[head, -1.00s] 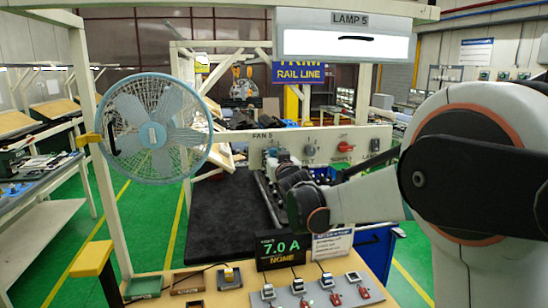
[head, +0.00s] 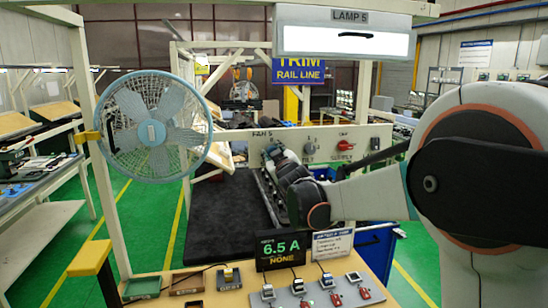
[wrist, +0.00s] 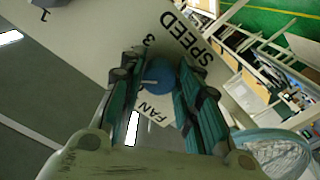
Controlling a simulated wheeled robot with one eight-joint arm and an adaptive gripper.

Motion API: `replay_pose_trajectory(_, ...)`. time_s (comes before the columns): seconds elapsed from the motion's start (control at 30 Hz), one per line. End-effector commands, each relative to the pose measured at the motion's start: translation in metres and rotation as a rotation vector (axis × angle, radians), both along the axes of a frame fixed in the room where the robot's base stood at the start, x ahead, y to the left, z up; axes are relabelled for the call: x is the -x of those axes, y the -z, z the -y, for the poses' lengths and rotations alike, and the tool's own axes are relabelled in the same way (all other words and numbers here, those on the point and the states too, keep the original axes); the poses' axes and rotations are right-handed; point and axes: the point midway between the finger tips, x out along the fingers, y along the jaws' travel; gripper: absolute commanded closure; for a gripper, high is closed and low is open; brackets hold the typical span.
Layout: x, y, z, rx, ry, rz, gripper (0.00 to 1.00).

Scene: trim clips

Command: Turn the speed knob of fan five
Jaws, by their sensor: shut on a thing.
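The blue speed knob (wrist: 160,74) shows in the wrist view, between the words SPEED and FAN on the pale panel (head: 375,133). My gripper (wrist: 163,82) is shut on the knob, with one teal finger on each side of it. In the head view my gripper (head: 270,150) is at the left part of the panel, just below the FAN 5 label, and the knob cannot be made out there. The blue caged fan (head: 155,125) stands at the left; its cage also shows in the wrist view (wrist: 275,150).
A red knob (head: 345,145) and a grey knob (head: 310,146) sit on the panel right of my gripper. A black display (head: 281,249) reads 6.5 A and NONE. Several small switches line the wooden bench (head: 215,300). A lit lamp (head: 340,40) hangs above.

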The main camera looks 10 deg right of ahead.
Motion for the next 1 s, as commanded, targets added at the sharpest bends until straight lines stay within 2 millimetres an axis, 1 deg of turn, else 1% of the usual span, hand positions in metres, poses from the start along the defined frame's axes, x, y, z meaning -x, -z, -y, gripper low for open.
replay_pose_trajectory(0.2, 0.0003, 0.0004, 0.0002, 0.110, 0.001, -0.001, 0.93)
replay_pose_trajectory(0.4, 0.0004, 0.0002, 0.0002, 0.162, 0.001, -0.001, 0.93)
replay_pose_trajectory(0.87, 0.0004, 0.0002, 0.0002, 0.176, 0.001, -0.001, 0.93)
replay_pose_trajectory(0.9, 0.0004, 0.0002, 0.0002, 0.176, 0.001, -0.001, 0.65)
replay_pose_trajectory(0.97, 0.0003, 0.0001, 0.0002, 0.176, 0.001, -0.001, 0.51)
replay_pose_trajectory(1.0, 0.0003, 0.0001, 0.0002, 0.176, 0.001, -0.001, 0.49)
